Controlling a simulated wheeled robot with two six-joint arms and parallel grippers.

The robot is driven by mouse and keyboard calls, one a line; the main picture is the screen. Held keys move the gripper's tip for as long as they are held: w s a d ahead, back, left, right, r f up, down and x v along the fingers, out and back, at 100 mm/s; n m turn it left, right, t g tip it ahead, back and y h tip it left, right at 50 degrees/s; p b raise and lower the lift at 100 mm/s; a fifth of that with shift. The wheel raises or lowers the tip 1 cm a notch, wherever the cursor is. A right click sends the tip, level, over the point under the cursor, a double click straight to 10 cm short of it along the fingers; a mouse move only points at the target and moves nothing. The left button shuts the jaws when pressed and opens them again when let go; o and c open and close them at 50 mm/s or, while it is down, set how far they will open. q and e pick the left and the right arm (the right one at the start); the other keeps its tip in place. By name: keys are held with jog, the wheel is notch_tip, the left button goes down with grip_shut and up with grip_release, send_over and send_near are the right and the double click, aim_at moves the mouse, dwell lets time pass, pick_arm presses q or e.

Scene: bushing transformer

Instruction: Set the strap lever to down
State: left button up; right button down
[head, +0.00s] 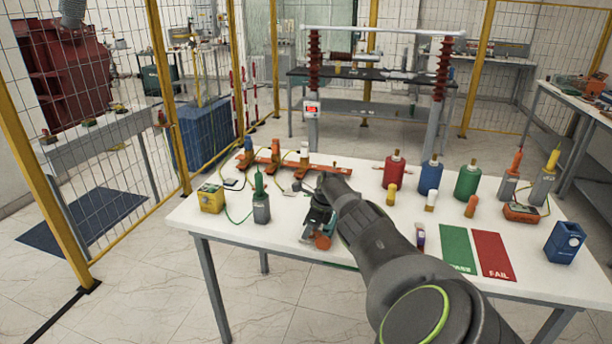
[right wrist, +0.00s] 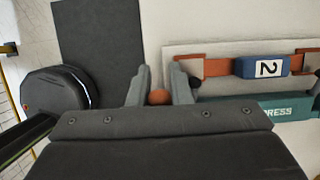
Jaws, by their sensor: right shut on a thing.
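My right gripper (head: 318,218) is at the front edge of the white table, left of its middle. In the right wrist view, its two grey fingers (right wrist: 159,84) are closed around a small round orange knob (right wrist: 158,97), which I take to be the end of the strap lever. The fingers hide most of the lever, so I cannot tell its position. To the right is a pale unit with an orange strap (right wrist: 217,67), a blue block marked 2 (right wrist: 262,68) and a teal strip reading PRESS (right wrist: 270,109). My left gripper is not in view.
On the white table (head: 350,272) stand a yellow box (head: 211,198), a grey device with a green top (head: 261,207), and red (head: 394,173), blue (head: 430,178) and green (head: 467,181) bottles. Green (head: 457,249) and red FAIL (head: 492,255) mats lie right of my arm.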

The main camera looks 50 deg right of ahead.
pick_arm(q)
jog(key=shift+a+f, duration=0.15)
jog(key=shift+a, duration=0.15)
pick_arm(e)
jog(key=shift+w+a+f+g, duration=0.15)
jog(key=shift+f+g, duration=0.1)
jog(key=shift+g, duration=0.15)
jog(key=c, duration=1.3)
grip_release()
jog(key=shift+r, duration=0.1)
jog(key=shift+r+p, duration=0.55)
jog(key=p+v, duration=0.3)
jog(key=v, duration=0.2)
jog(key=shift+f, duration=0.1)
pick_arm(q)
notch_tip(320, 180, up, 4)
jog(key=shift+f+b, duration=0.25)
jog(key=shift+b, duration=0.1)
pick_arm(e)
jog(key=v, duration=1.1)
jog(key=shift+a, duration=0.15)
